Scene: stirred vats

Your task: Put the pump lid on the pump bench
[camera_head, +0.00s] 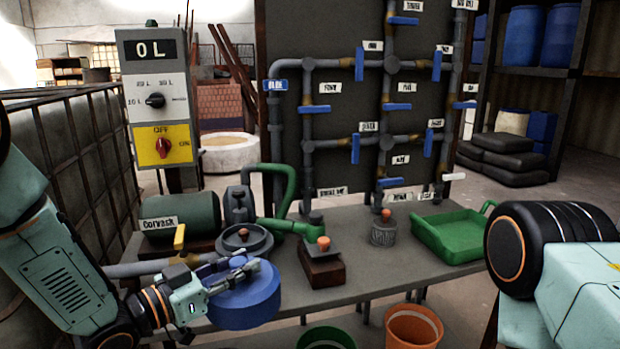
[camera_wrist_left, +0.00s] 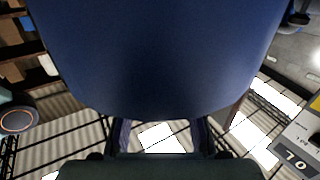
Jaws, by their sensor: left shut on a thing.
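My left gripper (camera_head: 232,279) is shut on a thick round blue lid (camera_head: 247,305), which I take as the pump lid. In the head view the lid overlaps the front edge of the grey pump bench (camera_head: 365,273), just in front of the pump (camera_head: 238,204). I cannot tell whether it touches the bench. In the left wrist view the blue lid (camera_wrist_left: 165,55) fills the upper middle, with the finger parts (camera_wrist_left: 160,135) below it. My right arm shows at the right edge of the head view, but its gripper is out of view.
On the bench are a green motor (camera_head: 180,214), a block with an orange knob (camera_head: 322,266), a ribbed grey piece (camera_head: 384,230) and a green tray (camera_head: 455,235). The front middle is bare. An orange bucket (camera_head: 413,327) and a green bucket (camera_head: 326,338) stand below.

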